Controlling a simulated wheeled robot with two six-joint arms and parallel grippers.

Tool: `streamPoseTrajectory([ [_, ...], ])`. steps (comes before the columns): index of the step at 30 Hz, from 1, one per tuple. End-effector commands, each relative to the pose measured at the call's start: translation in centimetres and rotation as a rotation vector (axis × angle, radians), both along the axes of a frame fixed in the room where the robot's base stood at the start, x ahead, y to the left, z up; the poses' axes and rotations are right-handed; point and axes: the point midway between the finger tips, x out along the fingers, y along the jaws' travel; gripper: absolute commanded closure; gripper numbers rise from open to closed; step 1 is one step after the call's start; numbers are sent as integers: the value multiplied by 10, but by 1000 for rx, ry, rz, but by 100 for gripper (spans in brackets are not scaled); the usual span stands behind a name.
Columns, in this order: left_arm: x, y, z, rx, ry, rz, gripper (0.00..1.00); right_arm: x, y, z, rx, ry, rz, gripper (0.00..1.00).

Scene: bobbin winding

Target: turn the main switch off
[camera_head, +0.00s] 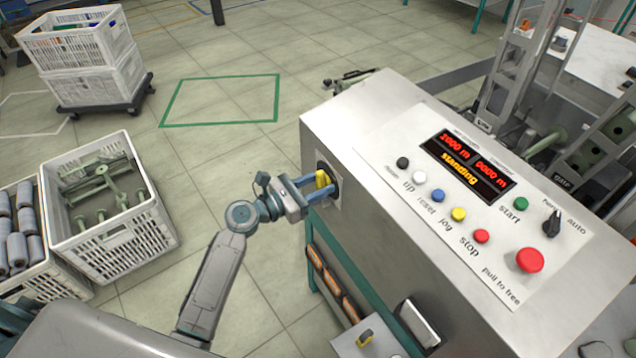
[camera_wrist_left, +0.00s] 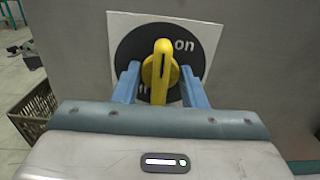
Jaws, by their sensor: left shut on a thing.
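The main switch (camera_head: 323,179) is a yellow rotary handle on a black disc, on the left side wall of the grey control cabinet. In the left wrist view the yellow handle (camera_wrist_left: 161,66) stands about upright, its tip left of the word "on". The lower label is mostly hidden behind my gripper. My left gripper (camera_head: 318,186) is at the switch, its blue fingers (camera_wrist_left: 160,82) on either side of the yellow knob, shut on it. My right gripper is not in view.
The cabinet top (camera_head: 390,135) carries a red display reading "standing", coloured buttons and a red stop knob (camera_head: 530,260). Crates with green bobbins (camera_head: 125,240) and grey rolls (camera_head: 18,235) stand left on the floor. Stacked white crates (camera_head: 80,40) are farther back. Floor between is clear.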

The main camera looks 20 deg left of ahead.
Motion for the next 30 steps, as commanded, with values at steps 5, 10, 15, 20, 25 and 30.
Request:
streamPoseTrajectory([
  [5, 0, 0, 2, -40, 39, 0, 89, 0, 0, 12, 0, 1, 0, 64],
  [10, 0, 0, 2, -79, 75, 0, 89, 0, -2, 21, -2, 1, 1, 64],
  [15, 0, 0, 2, -117, 110, 1, 89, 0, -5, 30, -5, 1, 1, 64],
  [20, 0, 0, 2, -155, 147, 1, 89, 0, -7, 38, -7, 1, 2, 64],
  [25, 0, 0, 2, -196, 183, 0, 89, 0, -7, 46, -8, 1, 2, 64],
  [30, 0, 0, 1, -222, 209, 1, 89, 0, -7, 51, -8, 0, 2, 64],
])
